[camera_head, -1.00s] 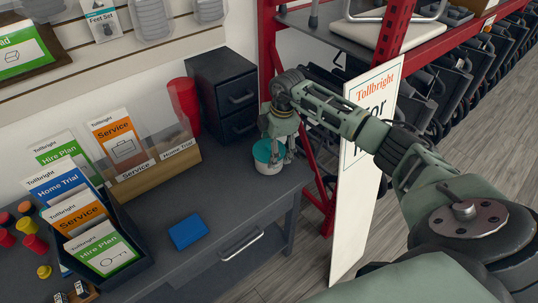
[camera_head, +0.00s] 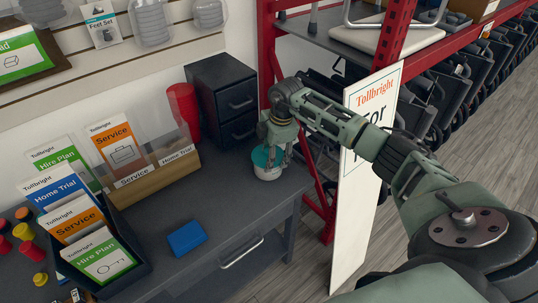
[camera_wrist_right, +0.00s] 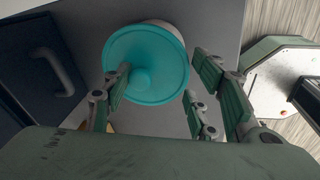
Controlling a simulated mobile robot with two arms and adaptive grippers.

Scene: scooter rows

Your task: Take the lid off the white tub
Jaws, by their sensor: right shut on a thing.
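The white tub (camera_head: 267,173) stands on the grey desk near its right end. Its round teal lid (camera_head: 262,157) has a knob in the middle. In the right wrist view the lid (camera_wrist_right: 165,62) covers most of the tub, and a white strip of tub wall (camera_wrist_right: 166,32) shows past its far edge. My right gripper (camera_head: 271,160) points down at the tub and is shut on the lid, with its fingers (camera_wrist_right: 163,95) on either side of the knob side. I cannot tell whether the lid is raised off the rim. My left gripper is not in view.
A black drawer unit (camera_head: 226,98) and a red cylinder (camera_head: 183,108) stand behind the tub. A wooden card holder (camera_head: 160,170) is to the left, and a blue block (camera_head: 187,237) lies in front. A white sign (camera_head: 358,200) and red rack post (camera_head: 393,35) are to the right.

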